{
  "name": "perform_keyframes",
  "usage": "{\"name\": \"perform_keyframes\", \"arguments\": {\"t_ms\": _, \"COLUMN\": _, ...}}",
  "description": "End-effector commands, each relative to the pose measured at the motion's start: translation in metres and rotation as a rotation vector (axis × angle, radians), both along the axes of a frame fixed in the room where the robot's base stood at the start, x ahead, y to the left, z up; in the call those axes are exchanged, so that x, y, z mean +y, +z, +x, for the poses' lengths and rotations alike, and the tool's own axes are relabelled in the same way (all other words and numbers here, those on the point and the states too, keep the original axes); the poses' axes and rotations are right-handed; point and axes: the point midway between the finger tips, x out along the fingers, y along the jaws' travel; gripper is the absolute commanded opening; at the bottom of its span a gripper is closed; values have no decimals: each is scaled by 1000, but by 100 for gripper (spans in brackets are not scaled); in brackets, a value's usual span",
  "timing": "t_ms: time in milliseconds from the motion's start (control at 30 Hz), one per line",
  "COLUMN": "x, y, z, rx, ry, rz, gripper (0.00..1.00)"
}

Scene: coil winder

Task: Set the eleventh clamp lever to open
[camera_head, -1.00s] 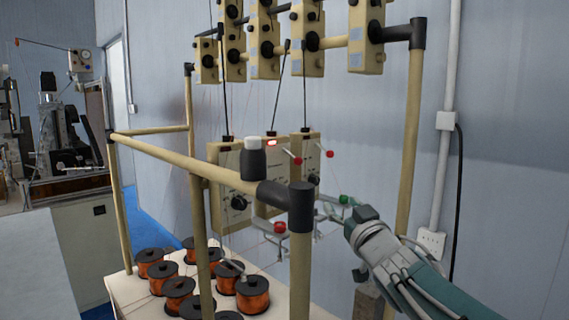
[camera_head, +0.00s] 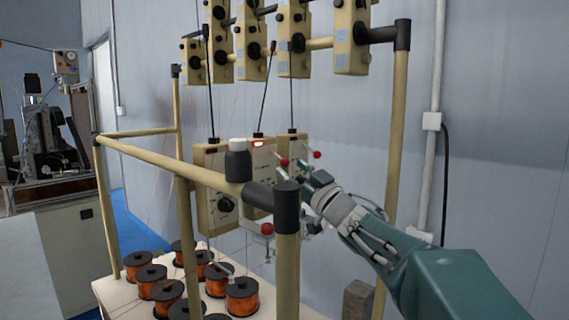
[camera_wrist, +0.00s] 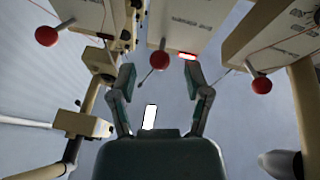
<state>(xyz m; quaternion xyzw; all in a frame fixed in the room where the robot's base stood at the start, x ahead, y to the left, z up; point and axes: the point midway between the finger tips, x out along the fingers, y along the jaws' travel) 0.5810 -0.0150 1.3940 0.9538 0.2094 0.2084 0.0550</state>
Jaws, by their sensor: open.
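Red-knobbed clamp levers sit on the winder. In the head view one red knob (camera_head: 317,155) is just right of the control boxes, a second red knob (camera_head: 284,162) is left of it, and a third red knob (camera_head: 267,229) is lower, on a metal bracket. My gripper (camera_head: 306,172) is raised beside the two upper knobs, partly overlapping the boxes. In the wrist view my gripper (camera_wrist: 160,82) is open and empty, its two fingers apart. Red knobs show at left (camera_wrist: 46,36), centre (camera_wrist: 160,60) and right (camera_wrist: 261,85); the centre one lies between the fingertips. I cannot tell which lever is the eleventh.
The beige tube frame (camera_head: 290,270) with black joints stands in front of the control boxes (camera_head: 215,190). Several copper wire spools (camera_head: 240,293) sit on the white base below. Tensioner boxes (camera_head: 293,40) hang above.

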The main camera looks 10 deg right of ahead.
Motion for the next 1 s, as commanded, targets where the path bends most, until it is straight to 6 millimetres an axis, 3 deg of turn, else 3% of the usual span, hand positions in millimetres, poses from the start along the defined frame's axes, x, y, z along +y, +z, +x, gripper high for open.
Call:
{"name": "perform_keyframes", "arguments": {"t_ms": 200, "x": 11, "y": 10, "z": 22, "rx": -1, "ry": 1, "rz": 0, "gripper": 63}}
{"name": "perform_keyframes", "arguments": {"t_ms": 533, "x": 13, "y": 12, "z": 26, "rx": 0, "ry": -1, "rz": 0, "gripper": 63}}
{"name": "perform_keyframes", "arguments": {"t_ms": 567, "x": 13, "y": 12, "z": 25, "rx": 0, "ry": -1, "rz": 0, "gripper": 54}}
{"name": "perform_keyframes", "arguments": {"t_ms": 600, "x": 13, "y": 12, "z": 25, "rx": 0, "ry": -1, "rz": 0, "gripper": 36}}
{"name": "perform_keyframes", "arguments": {"t_ms": 700, "x": 13, "y": 12, "z": 25, "rx": 0, "ry": -1, "rz": 0, "gripper": 0}}
{"name": "perform_keyframes", "arguments": {"t_ms": 1000, "x": 13, "y": 12, "z": 25, "rx": 2, "ry": -1, "rz": -2, "gripper": 0}}
